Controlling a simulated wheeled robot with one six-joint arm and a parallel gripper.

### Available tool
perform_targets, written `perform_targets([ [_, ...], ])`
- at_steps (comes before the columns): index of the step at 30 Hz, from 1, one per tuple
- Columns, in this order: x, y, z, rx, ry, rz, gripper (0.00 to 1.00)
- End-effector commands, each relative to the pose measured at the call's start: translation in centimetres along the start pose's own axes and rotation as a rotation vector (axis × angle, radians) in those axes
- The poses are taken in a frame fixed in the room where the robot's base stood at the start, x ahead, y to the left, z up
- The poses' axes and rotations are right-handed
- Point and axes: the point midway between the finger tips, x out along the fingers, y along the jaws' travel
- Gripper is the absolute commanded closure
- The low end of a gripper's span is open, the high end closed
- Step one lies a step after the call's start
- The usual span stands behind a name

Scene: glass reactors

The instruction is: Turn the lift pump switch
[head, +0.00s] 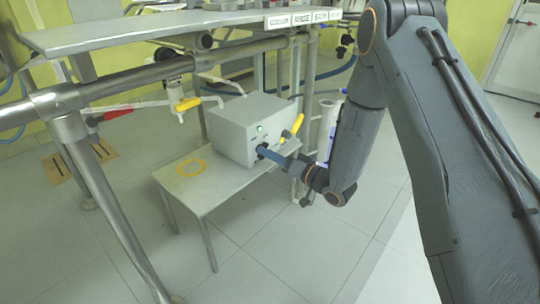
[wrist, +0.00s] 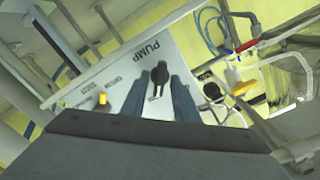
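The pump switch (wrist: 158,72) is a black knob on a pale panel (wrist: 185,55) marked "PUMP" in the wrist view. My gripper (wrist: 161,84) has its two blue-grey fingers apart, one on each side of the knob. I cannot tell whether they touch it. In the head view the panel is the front of a grey box (head: 240,115) on a low table, with a lit green lamp (head: 260,128). My gripper (head: 268,153) reaches the front of the box there and mostly hides the knob.
The low grey table (head: 220,188) bears the box and a yellow ring (head: 191,167). A yellow handle (head: 293,127) is close beside my gripper. A metal frame with pipes (head: 110,85) and a shelf (head: 180,28) stands at the left and above. The floor in front is clear.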

Motion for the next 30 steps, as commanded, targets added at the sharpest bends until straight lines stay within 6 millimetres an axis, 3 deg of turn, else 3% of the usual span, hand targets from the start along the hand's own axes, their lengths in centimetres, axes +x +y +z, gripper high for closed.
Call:
perform_targets([
  [1,-0.01,0.01,0.00,0.000,0.000,0.000,0.82],
  [4,-0.02,0.01,0.01,0.000,0.000,0.000,0.99],
  [5,-0.02,0.02,0.01,0.000,0.000,0.000,1.00],
  [17,-0.06,-0.04,-0.03,-0.058,0.000,0.001,1.00],
  [30,-0.11,-0.16,-0.15,-0.402,-0.001,0.001,1.00],
])
